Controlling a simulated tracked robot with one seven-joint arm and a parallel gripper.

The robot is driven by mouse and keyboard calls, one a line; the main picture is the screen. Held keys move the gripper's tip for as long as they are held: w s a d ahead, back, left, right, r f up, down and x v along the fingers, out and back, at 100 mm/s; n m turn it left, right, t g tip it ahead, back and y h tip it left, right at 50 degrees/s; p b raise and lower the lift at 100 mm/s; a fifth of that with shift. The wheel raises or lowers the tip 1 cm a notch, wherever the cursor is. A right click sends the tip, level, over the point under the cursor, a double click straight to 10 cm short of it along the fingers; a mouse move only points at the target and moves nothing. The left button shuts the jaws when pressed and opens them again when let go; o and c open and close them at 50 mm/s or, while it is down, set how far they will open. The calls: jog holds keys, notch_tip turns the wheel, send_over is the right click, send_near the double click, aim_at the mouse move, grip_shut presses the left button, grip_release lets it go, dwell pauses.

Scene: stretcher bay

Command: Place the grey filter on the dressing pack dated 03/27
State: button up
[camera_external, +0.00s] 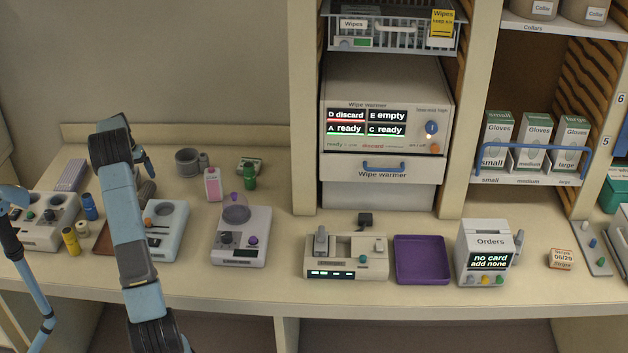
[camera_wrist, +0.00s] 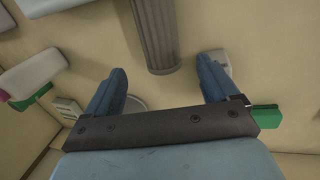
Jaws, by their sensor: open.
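In the wrist view, a dark grey ribbed cylinder (camera_wrist: 158,35), which looks like the grey filter, extends from the top edge to between my finger tips. My gripper (camera_wrist: 166,72) is open, its two blue fingers on either side with gaps; I see no contact. A small box (camera_external: 562,259) at the right of the counter reads 06/29. I see no pack reading 03/27; a brown flat thing (camera_external: 103,243) is mostly hidden by my arm.
Devices stand near my arm, among them a scale-like unit (camera_external: 240,238) and a blue-white unit (camera_external: 168,232). A purple tray (camera_external: 421,260) lies beside the Orders box (camera_external: 487,252). The counter before the wipe warmer is partly clear.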

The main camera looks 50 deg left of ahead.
aim_at(145, 185)
jog(key=shift+s+x, duration=0.15)
jog(key=shift+x, duration=1.5)
jog(key=shift+s+x, duration=0.1)
jog(key=shift+x, duration=1.55)
jog(key=shift+d, duration=0.1)
jog(key=shift+c, duration=0.5)
jog(key=c, duration=1.2)
jog(key=shift+c, duration=0.2)
